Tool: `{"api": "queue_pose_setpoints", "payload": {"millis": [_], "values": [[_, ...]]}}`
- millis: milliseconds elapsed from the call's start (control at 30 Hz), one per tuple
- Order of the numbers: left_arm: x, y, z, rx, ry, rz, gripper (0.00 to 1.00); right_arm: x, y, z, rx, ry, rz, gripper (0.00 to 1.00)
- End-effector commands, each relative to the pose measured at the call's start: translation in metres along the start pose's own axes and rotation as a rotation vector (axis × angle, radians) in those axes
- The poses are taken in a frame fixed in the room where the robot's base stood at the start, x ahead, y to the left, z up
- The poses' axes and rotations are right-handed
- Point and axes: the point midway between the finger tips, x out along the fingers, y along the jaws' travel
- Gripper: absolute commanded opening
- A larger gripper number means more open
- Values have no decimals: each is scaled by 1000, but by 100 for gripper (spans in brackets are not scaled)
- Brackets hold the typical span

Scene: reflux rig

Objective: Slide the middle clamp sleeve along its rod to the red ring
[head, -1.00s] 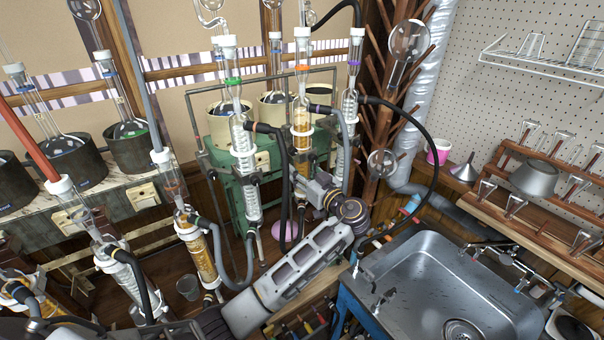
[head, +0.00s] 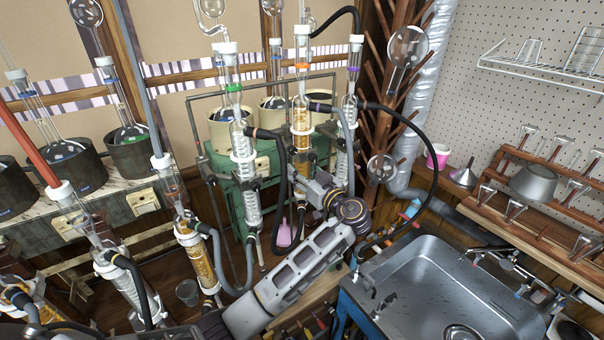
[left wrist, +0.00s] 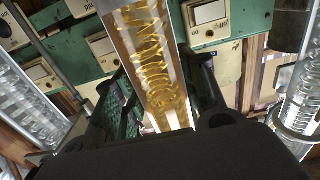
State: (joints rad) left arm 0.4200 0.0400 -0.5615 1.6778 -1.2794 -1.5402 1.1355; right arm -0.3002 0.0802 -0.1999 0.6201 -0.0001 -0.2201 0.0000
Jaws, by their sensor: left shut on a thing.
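The middle glass condenser (head: 302,116), with an amber coil and an orange ring (head: 302,66) near its top, stands upright in front of the green rig. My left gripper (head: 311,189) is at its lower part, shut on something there. I take this to be the middle clamp sleeve, but the gripper and the dark fittings hide it. In the left wrist view the amber coil (left wrist: 150,60) runs between the two dark fingers of my left gripper (left wrist: 160,95). I cannot make out the red ring. My right gripper is not in view.
Clear-coil condensers stand close on the left (head: 243,150) and right (head: 347,150) of the middle one. A black hose (head: 425,150) loops on the right above a steel sink (head: 430,275). Another amber condenser (head: 200,262) stands at the front left.

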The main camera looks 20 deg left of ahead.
Motion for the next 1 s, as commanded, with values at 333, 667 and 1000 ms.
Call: {"api": "queue_pose_setpoints", "payload": {"millis": [333, 667, 1000], "values": [[1, 0, -12, -5, 9, 1, 9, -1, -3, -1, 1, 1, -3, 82], [1, 0, -18, -6, 9, 1, 9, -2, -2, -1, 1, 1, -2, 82], [0, 0, -19, -4, 6, 1, 58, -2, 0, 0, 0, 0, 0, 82]]}}
